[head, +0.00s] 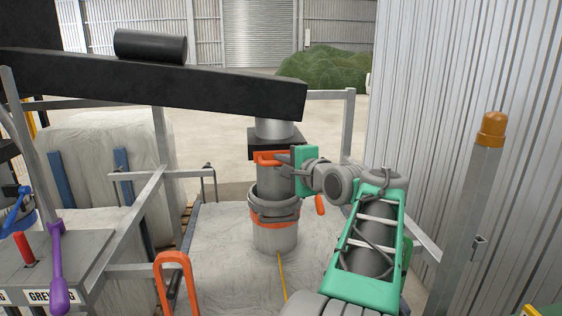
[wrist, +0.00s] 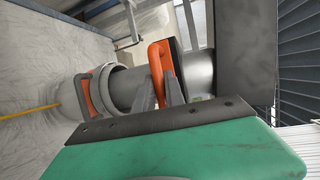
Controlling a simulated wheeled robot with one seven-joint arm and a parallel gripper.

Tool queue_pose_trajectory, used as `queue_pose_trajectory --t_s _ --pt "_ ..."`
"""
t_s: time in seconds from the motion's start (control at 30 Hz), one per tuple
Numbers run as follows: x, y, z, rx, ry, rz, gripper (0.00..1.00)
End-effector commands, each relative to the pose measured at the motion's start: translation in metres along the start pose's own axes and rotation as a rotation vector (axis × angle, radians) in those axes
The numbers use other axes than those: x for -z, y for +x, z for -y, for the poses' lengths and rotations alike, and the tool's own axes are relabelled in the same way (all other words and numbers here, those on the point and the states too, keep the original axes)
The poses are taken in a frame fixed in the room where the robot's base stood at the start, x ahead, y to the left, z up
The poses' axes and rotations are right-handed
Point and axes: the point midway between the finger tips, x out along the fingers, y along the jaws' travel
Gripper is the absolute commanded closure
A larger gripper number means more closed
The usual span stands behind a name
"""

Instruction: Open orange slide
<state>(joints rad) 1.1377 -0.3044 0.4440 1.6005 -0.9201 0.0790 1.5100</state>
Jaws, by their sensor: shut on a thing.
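The orange slide (head: 266,157) is a flat orange handle at the dark square collar (head: 262,139) high on the grey vertical pipe. My gripper (head: 285,161) reaches it from the right, with its green body beside the pipe. In the wrist view the orange slide (wrist: 158,62) shows as an orange loop, with the two grey fingers of my gripper (wrist: 164,92) shut on it. The fingers hide part of the handle. How far the slide stands out of the collar is hard to tell.
Below, a grey clamp ring (head: 274,206) with orange parts circles the pipe above a white bag (head: 225,250). A black beam (head: 150,85) crosses above. An orange-capped post (head: 492,130) and metal wall stand right. A purple lever (head: 57,265) is at left.

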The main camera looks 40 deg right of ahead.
Motion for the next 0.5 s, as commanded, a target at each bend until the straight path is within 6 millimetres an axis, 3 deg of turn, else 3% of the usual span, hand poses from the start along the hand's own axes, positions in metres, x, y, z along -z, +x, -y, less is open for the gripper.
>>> queue_pose_trajectory --t_s 0.23,0.37,0.5 --pt "-0.022 -0.06 -0.013 -0.001 0.0 -0.007 1.0" --pt "-0.03 -0.075 -0.017 -0.001 0.001 -0.004 1.0" --pt "-0.032 -0.079 -0.019 -0.001 0.002 -0.002 1.0"
